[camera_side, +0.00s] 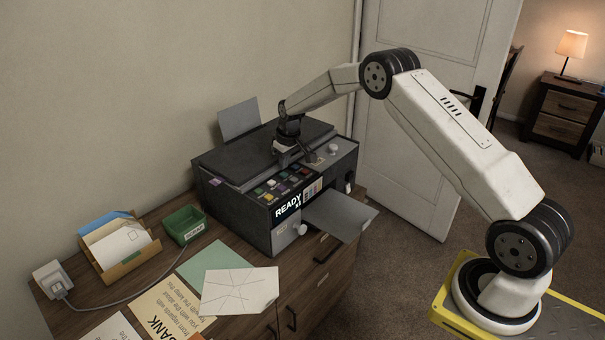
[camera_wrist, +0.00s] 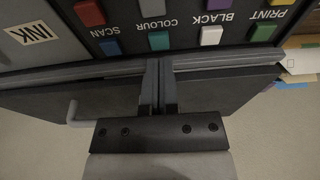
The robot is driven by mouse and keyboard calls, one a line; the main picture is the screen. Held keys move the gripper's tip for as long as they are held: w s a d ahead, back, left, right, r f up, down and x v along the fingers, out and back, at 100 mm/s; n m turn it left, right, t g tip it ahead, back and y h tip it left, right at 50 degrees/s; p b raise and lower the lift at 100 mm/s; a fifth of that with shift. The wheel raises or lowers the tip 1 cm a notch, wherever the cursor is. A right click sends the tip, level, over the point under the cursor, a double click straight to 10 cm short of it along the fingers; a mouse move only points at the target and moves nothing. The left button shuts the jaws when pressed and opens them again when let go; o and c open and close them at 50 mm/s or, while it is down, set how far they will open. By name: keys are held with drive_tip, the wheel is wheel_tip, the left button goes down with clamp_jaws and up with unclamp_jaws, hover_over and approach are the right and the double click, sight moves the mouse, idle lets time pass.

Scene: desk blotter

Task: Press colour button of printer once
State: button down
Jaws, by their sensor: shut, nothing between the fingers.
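The printer (camera_side: 235,208) is a dark grey box on the desk, with a READY display (camera_side: 288,205) on its front. In the wrist view its button panel appears upside down. The COLOUR label (camera_wrist: 152,24) lies between a grey button (camera_wrist: 146,4) at the top edge and a teal button (camera_wrist: 158,40); I cannot be sure which it names. My gripper (camera_wrist: 160,64) is shut and empty. Its tips show just below the teal button in the wrist view, with no contact visible. In the side view my gripper (camera_side: 308,155) is over the printer top, behind the buttons.
Close neighbours are a blue button (camera_wrist: 110,47), a white button (camera_wrist: 212,35) and a red button (camera_wrist: 89,12). An output tray (camera_side: 340,215) sticks out in front. A green bin (camera_side: 184,223), card holder (camera_side: 125,255) and papers (camera_side: 238,290) lie on the desk (camera_side: 100,316).

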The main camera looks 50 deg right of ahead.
drive_tip(key=shift+f, duration=1.1)
idle(0.5)
idle(0.3)
drive_tip(key=shift+r, duration=3.55)
